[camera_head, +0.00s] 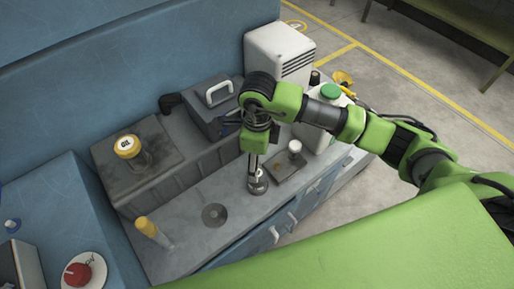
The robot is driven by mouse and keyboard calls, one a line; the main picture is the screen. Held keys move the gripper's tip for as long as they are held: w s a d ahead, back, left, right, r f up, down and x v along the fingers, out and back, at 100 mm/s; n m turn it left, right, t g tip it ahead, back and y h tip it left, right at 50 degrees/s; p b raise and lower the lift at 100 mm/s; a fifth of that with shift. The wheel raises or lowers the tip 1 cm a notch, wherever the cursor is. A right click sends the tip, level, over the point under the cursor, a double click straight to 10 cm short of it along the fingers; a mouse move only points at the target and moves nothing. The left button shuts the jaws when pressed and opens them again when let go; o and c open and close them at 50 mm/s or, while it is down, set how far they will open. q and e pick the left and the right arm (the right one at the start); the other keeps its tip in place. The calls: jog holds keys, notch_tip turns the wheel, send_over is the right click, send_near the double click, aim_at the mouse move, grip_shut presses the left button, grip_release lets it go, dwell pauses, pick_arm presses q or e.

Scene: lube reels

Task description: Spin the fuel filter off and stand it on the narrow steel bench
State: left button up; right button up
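My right arm comes in from the right, and its gripper (256,174) points straight down over the grey worktop (190,243). A small pale, metallic cylinder (259,188) stands on the worktop directly under the fingertips, touching or nearly touching them. The fingers cover its upper part, so I cannot tell whether they grip it. A small white-topped cylinder (295,147) stands on a dark plate to the right. I cannot tell which of these is the fuel filter. A long, narrow bench (462,28) stands far off at top right. My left gripper is not in view.
A yellow-capped filler (127,147) tops a grey tank at left. A yellow-handled tool (147,227) and a round drain (214,214) are on the worktop. A white jug with a green cap (331,91) and a white vented box (281,50) stand behind. Open floor lies right.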

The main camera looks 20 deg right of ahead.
aim_at(262, 184)
notch_tip(262, 184, down, 10)
jog(key=shift+r+p, duration=0.25)
jog(key=shift+p, duration=0.4)
jog(key=c, duration=1.3)
jog(key=n+b, duration=0.2)
jog(key=n, duration=0.1)
jog(key=shift+w+f+b, duration=0.15)
jog(key=shift+f+b, duration=0.05)
jog(key=shift+b, duration=0.2)
jog(key=shift+r+n+b, duration=0.1)
jog(key=shift+n+b, duration=0.3)
jog(key=shift+n, duration=0.5)
jog(key=shift+r, duration=0.15)
